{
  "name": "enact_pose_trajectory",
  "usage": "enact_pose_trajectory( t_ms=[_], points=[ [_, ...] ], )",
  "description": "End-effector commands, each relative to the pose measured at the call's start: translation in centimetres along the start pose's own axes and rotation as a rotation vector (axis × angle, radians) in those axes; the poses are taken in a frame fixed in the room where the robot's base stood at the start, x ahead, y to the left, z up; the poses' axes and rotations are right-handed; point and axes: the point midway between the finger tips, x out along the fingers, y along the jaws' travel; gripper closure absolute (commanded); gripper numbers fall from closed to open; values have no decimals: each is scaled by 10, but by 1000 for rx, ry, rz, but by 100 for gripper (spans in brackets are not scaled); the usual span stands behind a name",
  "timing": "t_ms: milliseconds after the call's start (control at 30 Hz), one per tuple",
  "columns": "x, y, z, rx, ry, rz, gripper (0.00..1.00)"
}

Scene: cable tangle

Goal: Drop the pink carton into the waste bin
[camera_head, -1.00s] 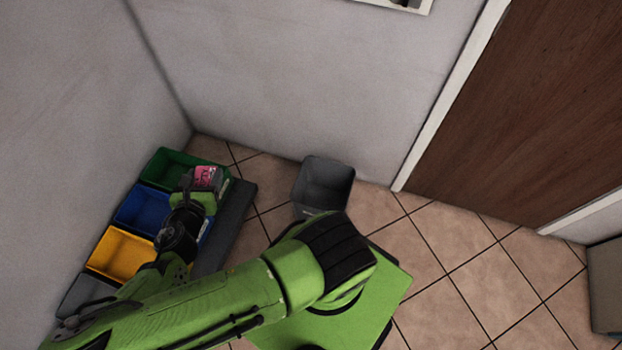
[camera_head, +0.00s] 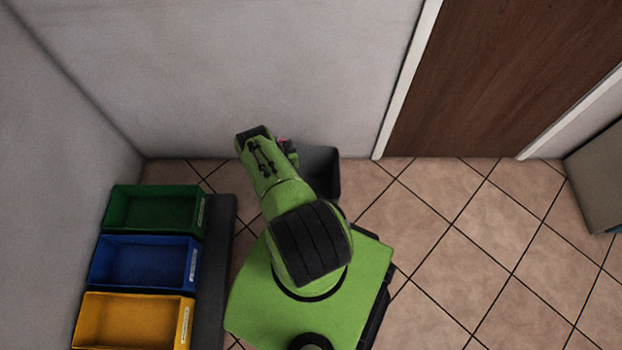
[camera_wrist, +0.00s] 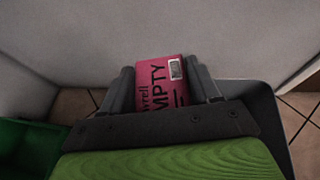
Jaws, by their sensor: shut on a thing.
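The pink carton (camera_wrist: 163,88), marked "EMPTY" with a white label, is between the fingers of my gripper (camera_wrist: 165,85) in the wrist view. The gripper is shut on it. In the head view only a sliver of pink (camera_head: 284,140) shows beside my arm, which hides the rest. The dark grey waste bin (camera_head: 321,170) stands on the floor by the back wall, partly hidden by my arm. Its rim also shows at the right in the wrist view (camera_wrist: 262,100). The carton is close to the bin; I cannot tell whether it is over the opening.
Green (camera_head: 155,209), blue (camera_head: 145,263) and yellow (camera_head: 132,322) boxes stand at the left beside a dark grey strip (camera_head: 217,262). The wall is close behind the bin. A brown door (camera_head: 490,70) is at the right.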

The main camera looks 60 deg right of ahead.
Motion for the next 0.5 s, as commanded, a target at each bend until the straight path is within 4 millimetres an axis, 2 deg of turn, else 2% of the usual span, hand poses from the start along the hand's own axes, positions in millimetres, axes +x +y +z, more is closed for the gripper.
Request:
enact_pose_trajectory(
  t_ms=[33, 100, 200, 300, 500],
  points=[
    [6, -34, -17, 15, 1, -37, 67],
    [8, -67, -30, 24, 2, -69, 67],
    [6, -100, -40, 38, 3, -108, 67],
    [3, -116, -43, 46, 3, -129, 67],
    [7, -118, -56, 47, 4, -133, 67]
  ],
)
